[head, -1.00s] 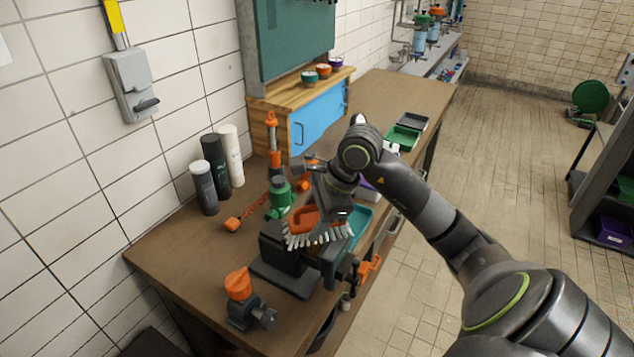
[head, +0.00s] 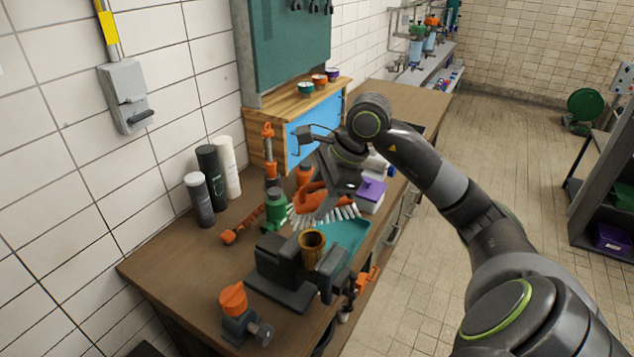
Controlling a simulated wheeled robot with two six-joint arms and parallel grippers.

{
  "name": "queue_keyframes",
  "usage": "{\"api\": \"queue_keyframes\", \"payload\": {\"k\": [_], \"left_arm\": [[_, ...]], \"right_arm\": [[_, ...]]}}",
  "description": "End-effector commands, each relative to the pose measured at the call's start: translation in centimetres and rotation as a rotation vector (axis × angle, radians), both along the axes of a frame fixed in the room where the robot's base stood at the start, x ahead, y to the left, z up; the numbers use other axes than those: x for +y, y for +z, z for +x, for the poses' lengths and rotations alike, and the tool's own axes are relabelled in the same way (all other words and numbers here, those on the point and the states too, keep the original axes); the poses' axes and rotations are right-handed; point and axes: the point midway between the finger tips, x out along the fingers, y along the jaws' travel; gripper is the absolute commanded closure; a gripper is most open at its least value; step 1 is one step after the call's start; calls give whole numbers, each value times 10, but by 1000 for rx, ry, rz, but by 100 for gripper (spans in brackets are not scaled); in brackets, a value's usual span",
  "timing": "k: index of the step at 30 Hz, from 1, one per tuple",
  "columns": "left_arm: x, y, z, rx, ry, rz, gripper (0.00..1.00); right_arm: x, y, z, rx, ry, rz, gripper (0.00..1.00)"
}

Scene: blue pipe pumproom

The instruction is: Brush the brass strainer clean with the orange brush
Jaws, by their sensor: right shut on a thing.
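The brass strainer (head: 312,248) stands upright in the jaws of a dark bench vise (head: 276,262) near the bench's front edge. Its open top faces up. My right gripper (head: 335,192) is shut on the orange brush (head: 312,203), whose pale bristles point down. The brush is above and behind the strainer, apart from it. My left gripper is not in view.
A teal tray (head: 350,236) lies right behind the vise, with a purple-lidded box (head: 371,192) beyond it. An orange-topped valve (head: 236,305) stands at the front.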

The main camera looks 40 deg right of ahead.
Motion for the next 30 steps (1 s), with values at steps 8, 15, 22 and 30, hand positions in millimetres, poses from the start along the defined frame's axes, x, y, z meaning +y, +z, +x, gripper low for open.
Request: {"api": "queue_keyframes", "payload": {"k": [8, 15, 22, 30], "left_arm": [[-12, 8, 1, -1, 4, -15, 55], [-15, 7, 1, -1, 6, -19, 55], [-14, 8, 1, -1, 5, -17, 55], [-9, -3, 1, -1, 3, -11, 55]], "right_arm": [[-5, 23, 0, -1, -1, -1, 70], [-5, 24, 0, 0, -1, -1, 70], [-5, 23, 0, 0, -1, -1, 70], [-5, 12, 0, 0, -1, -1, 70]]}}
